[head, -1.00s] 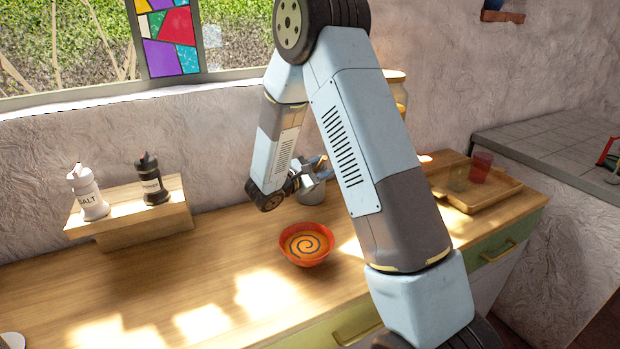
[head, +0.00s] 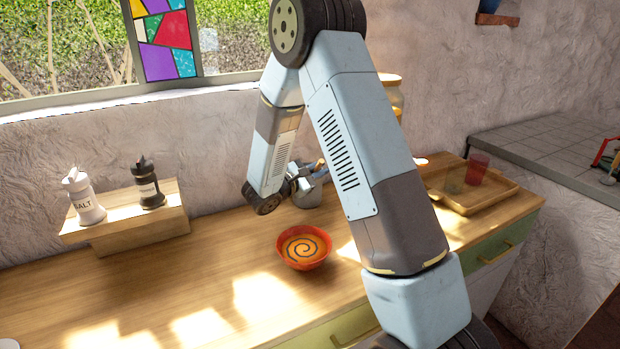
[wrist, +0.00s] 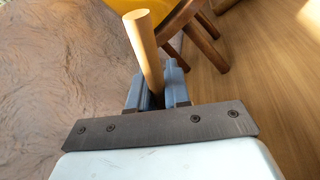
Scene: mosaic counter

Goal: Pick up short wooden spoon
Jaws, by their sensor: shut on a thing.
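In the wrist view a pale round wooden handle (wrist: 147,45), taken as the short wooden spoon, stands between the two grey fingers of my gripper (wrist: 158,88). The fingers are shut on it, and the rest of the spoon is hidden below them. The spoon cannot be made out there.
Brown wooden pieces (wrist: 200,35) and a yellow thing (wrist: 182,8) are close beyond the fingers. A red bowl (head: 304,262) stands on the counter (head: 200,265). A salt shaker (head: 84,200) and a pepper mill (head: 149,185) stand on a small shelf. A wooden tray (head: 507,190) is at right.

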